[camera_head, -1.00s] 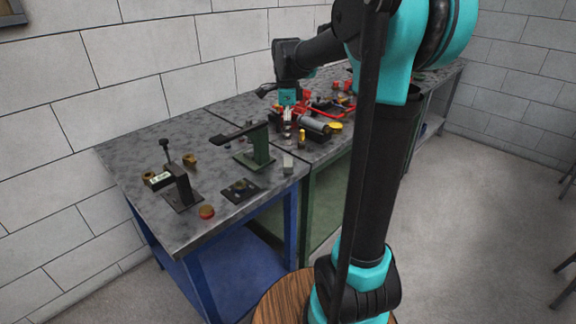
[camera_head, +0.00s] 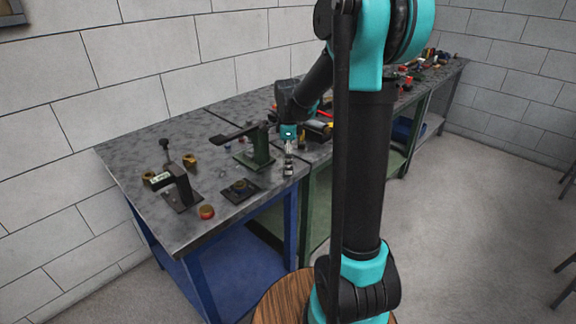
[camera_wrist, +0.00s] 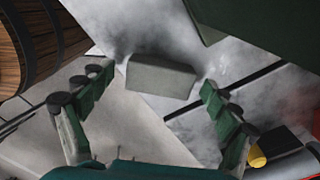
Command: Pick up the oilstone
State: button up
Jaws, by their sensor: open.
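The oilstone looks to be the plain grey block (camera_wrist: 160,77) in the wrist view. It lies on the mottled grey tabletop (camera_head: 140,148), close to the table's front edge. In the head view my gripper (camera_head: 289,160) points down over that spot and mostly hides the block. The gripper is open and empty. The block lies beyond the fingertips, and I see no contact.
A dark green stand with a black arm (camera_head: 257,150) stands just left of my gripper. A black plate (camera_head: 240,190), a red-topped round piece (camera_head: 206,212) and a black bracket (camera_head: 182,190) sit further left. Red and yellow items lie behind the gripper. Open floor (camera_head: 470,180) lies right.

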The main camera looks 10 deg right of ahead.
jog(key=c, duration=1.5)
notch_tip(320, 180, up, 20)
jog(key=o, duration=0.7)
jog(key=shift+c, duration=1.5)
jog(key=shift+s, duration=0.1)
